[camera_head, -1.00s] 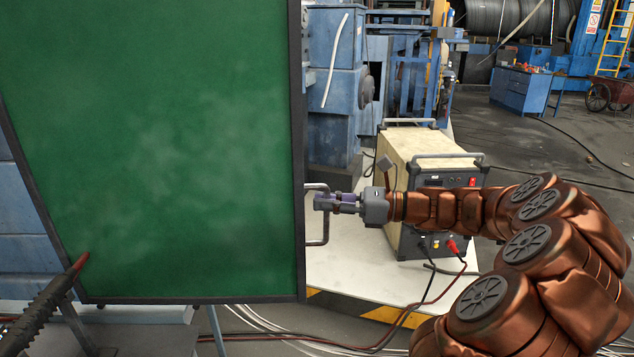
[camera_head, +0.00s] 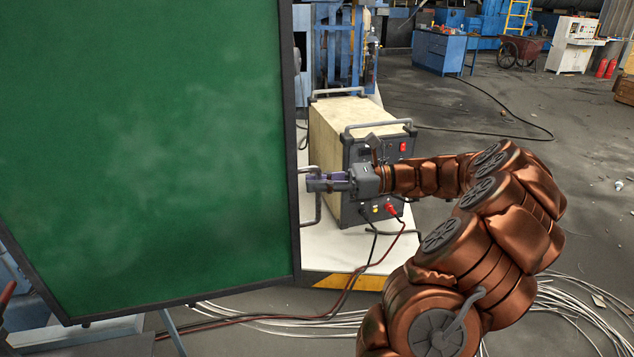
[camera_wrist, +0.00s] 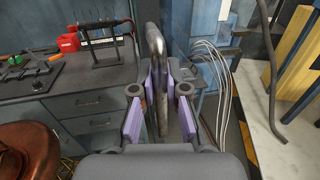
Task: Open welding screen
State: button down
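The welding screen (camera_head: 150,150) is a large green panel in a dark frame, filling the left of the head view. A grey bar handle (camera_head: 318,212) sits on its right edge. My gripper (camera_head: 322,183) is at this handle, reaching in from the right. In the wrist view, the handle (camera_wrist: 155,45) is a metal bar running between the two purple fingers of my gripper (camera_wrist: 160,88). The fingers lie close on both sides of the bar and look shut on it. The far side of the screen is hidden.
A beige welding machine (camera_head: 335,130) with cables stands just behind my gripper on a pale platform (camera_head: 345,253) with a striped edge. Loose cables (camera_head: 570,310) lie on the floor. The wrist view shows a grey workbench (camera_wrist: 40,85) at left. Open floor lies to the right.

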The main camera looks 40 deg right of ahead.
jog(key=c, duration=1.2)
grip_release()
jog(key=shift+w, duration=0.1)
jog(key=shift+d, duration=0.1)
jog(key=shift+v, duration=3.75)
jog(key=shift+f, duration=0.1)
